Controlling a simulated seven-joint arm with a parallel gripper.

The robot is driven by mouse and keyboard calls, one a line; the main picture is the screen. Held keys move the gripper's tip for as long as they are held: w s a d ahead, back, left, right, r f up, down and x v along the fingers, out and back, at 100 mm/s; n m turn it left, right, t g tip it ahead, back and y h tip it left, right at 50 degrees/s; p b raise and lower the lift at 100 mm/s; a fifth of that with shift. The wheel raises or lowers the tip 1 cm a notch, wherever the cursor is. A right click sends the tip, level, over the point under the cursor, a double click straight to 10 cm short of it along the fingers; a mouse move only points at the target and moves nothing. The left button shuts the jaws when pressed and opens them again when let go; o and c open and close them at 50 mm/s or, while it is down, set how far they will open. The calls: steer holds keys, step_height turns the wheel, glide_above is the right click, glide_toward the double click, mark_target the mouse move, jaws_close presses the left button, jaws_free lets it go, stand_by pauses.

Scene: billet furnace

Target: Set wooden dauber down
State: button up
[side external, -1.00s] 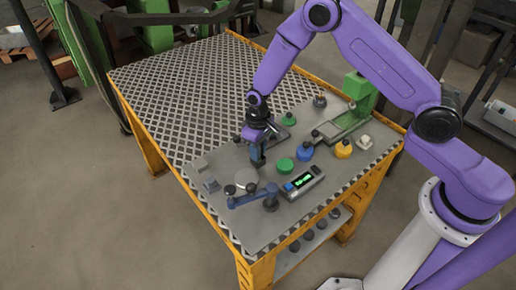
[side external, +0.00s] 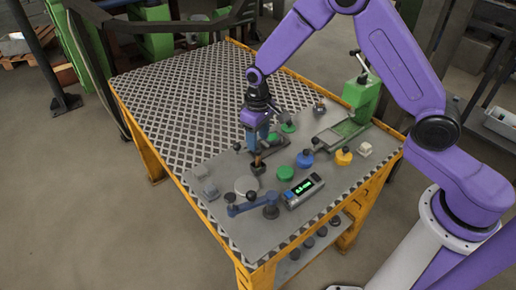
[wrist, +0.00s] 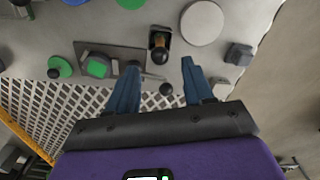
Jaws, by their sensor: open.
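The wooden dauber (side external: 258,160) stands in a small black holder (side external: 257,170) on the grey plate, with its brown upper end showing. In the wrist view the dauber (wrist: 160,56) sits at the edge of the black holder (wrist: 152,42), seen from above; its lower part is hidden. My gripper (side external: 258,146) is just above the dauber, pointing down. In the wrist view the two blue fingers of my gripper (wrist: 160,68) are spread apart, with the dauber's top between and beyond their tips. They do not appear to touch it.
A pale round disc (side external: 246,184), a blue jointed fixture (side external: 250,203) and a digital gauge (side external: 304,190) lie close by. Green, blue and yellow knobbed pieces stand to the right, with a green press (side external: 360,97) behind. The far-left perforated tabletop (side external: 170,95) is clear.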

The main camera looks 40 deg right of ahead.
steer(key=shift+r, duration=2)
steer(key=shift+s+r, duration=0.1)
steer(key=s+d+r+n, duration=0.2)
steer(key=s+r+n, duration=0.1)
steer(key=s, duration=0.8)
steer(key=s+d+r+n, duration=0.3)
steer(key=s+r, duration=0.1)
steer(key=s, duration=0.7)
steer(key=s+d+r+n, duration=0.3)
steer(key=s+r, duration=0.1)
steer(key=s, duration=0.6)
steer(key=shift+s+r, duration=0.15)
steer(key=shift+s, duration=0.25)
